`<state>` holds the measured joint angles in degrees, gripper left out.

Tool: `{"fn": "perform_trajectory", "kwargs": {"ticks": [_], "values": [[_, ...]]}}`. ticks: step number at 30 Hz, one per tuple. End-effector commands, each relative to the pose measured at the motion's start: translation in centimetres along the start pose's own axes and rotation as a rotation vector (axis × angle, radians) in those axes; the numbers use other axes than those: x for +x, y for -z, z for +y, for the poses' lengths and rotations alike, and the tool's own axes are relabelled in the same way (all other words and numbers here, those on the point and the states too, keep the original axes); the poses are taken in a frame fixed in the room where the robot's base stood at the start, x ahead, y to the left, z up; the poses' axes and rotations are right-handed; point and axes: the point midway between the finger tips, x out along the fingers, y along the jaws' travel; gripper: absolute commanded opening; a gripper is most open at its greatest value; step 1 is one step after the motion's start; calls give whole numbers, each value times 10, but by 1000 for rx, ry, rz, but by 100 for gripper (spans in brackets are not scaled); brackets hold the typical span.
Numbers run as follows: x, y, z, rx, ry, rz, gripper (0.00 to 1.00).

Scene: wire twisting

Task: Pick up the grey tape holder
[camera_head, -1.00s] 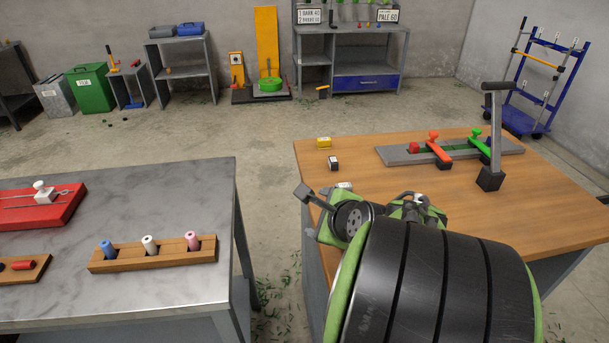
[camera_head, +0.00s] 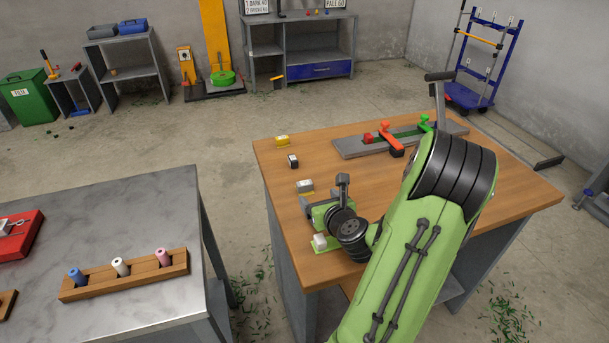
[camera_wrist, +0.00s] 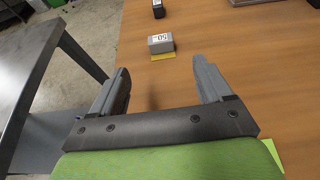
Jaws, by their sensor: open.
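The grey tape holder (camera_wrist: 160,43) is a small grey block marked "50" with a yellow strip at its near edge. In the wrist view it lies on the wooden table just beyond my fingertips, roughly in line with the gap between them. It also shows in the head view (camera_head: 304,186) near the table's left edge. My gripper (camera_wrist: 160,68) is open, with its two grey fingers apart and nothing between them. In the head view my gripper is low over the table, near side of the holder, and partly hidden by my wrist.
A black holder (camera_head: 293,161) and a yellow holder (camera_head: 282,140) stand in a row behind the grey one. A grey fixture with red and green handles (camera_head: 400,138) is at the back right. A metal table (camera_head: 120,220) with a rack of coloured spools (camera_head: 125,275) stands left, across a gap.

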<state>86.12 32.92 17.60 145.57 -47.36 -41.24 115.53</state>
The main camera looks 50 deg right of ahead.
Motion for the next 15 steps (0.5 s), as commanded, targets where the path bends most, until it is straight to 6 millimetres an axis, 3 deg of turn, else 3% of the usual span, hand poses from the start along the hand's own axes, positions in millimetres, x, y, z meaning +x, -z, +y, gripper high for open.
{"fn": "perform_trajectory", "kwargs": {"ticks": [4, 15], "values": [[34, 0, 2, -7, -3, 2, 79], [93, 3, 1, -5, -1, 1, 79]]}}
